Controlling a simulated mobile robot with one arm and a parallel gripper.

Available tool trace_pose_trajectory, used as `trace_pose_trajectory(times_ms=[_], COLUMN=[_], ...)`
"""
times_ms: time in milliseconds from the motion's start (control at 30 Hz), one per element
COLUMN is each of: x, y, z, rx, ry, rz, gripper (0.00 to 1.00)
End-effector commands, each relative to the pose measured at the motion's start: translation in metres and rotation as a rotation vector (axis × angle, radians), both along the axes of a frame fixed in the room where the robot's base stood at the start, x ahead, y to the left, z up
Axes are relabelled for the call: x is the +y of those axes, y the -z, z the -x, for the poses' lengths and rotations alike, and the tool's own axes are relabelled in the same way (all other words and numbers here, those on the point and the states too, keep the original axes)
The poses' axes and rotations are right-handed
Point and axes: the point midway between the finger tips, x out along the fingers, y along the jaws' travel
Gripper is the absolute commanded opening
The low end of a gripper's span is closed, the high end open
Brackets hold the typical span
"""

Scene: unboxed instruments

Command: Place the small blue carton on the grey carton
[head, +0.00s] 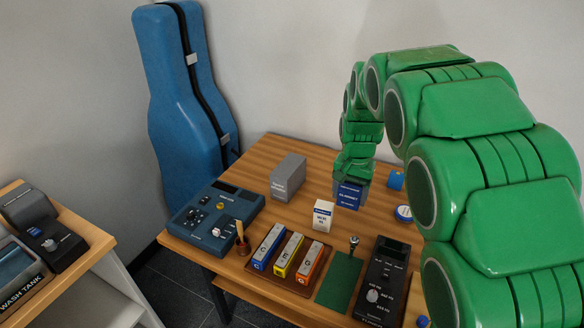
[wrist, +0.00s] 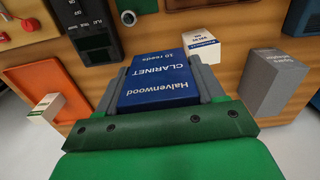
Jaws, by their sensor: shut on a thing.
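The small blue carton (head: 348,195), lettered "Clarinet 10 reeds" in the wrist view (wrist: 160,82), is between the jaws of my gripper (head: 351,182). My gripper is shut on it, one finger on each side. Whether its base touches the table is hard to tell. The grey carton (head: 288,177) stands upright on the table, to the left of the blue carton and apart from it. It also shows at the right of the wrist view (wrist: 274,84). Its visible top is bare in the head view.
A white carton (head: 323,214) stands close to the held carton. A blue device (head: 214,216), a tray of coloured boxes (head: 308,289), a green cloth (head: 339,278) and a black device (head: 383,283) fill the front. A blue instrument case (head: 180,100) stands behind the table.

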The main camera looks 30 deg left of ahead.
Motion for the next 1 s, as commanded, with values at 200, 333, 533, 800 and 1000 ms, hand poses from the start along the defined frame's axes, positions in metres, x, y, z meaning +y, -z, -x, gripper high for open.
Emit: trace_pose_trajectory(times_ms=[200,333,533,800,1000], x=[0.060,0.092,0.128,0.145,0.156], y=[-0.030,-0.048,-0.066,-0.074,-0.066], z=[-0.003,0.001,0.010,0.013,0.000], rx=[-0.005,-0.006,-0.004,-0.001,-0.001], ry=[0.009,0.016,0.024,0.032,0.032], rz=[-0.004,-0.003,0.001,0.004,0.004], gripper=[0.38,0.38,0.38,0.38,0.38])
